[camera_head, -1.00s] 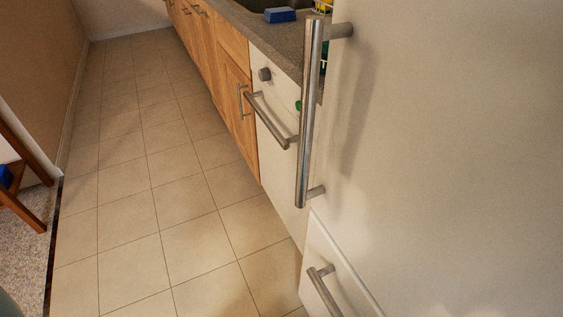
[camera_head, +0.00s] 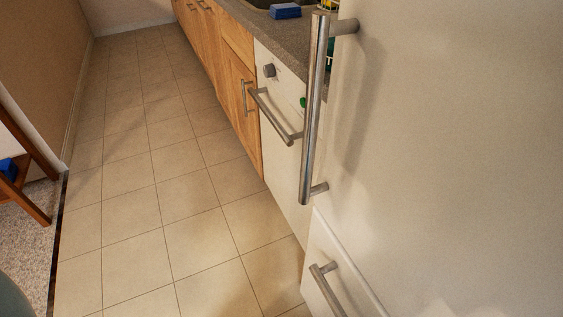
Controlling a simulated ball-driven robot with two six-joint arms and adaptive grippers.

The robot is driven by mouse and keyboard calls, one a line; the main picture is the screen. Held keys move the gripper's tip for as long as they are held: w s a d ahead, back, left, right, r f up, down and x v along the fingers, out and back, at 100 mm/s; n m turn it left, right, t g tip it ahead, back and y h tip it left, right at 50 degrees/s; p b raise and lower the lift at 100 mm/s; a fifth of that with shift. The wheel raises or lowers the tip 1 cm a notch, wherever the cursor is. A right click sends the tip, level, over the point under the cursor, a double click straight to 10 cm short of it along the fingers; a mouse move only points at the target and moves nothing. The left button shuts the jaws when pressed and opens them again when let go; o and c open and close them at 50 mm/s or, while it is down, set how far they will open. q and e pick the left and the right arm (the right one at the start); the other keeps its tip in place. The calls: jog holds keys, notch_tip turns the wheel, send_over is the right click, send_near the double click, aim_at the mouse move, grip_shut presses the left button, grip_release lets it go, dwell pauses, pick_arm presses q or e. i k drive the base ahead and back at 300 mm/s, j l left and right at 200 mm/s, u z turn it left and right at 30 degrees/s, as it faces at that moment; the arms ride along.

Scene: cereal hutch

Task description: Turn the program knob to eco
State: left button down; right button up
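A grey round knob (camera_head: 269,70) sits on the upper front of a white dishwasher (camera_head: 282,165) under the counter. The knob's markings are too small to read. A green spot (camera_head: 303,102) shows on the same front, right of the knob. A metal bar handle (camera_head: 274,118) runs across the dishwasher below the knob. Neither of my grippers is in view.
A white fridge (camera_head: 450,150) with a long vertical handle (camera_head: 313,110) fills the right and partly hides the dishwasher. Wooden cabinets (camera_head: 240,115) continue beyond it. A blue object (camera_head: 286,11) lies on the counter. The tiled floor (camera_head: 150,200) is clear; a wooden chair-like frame (camera_head: 28,150) stands left.

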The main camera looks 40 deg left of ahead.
aim_at(269, 69)
jog(key=i+j, duration=0.1)
jog(key=j, duration=0.65)
jog(key=j+z, duration=0.15)
jog(key=j, duration=0.6)
jog(key=i, duration=0.05)
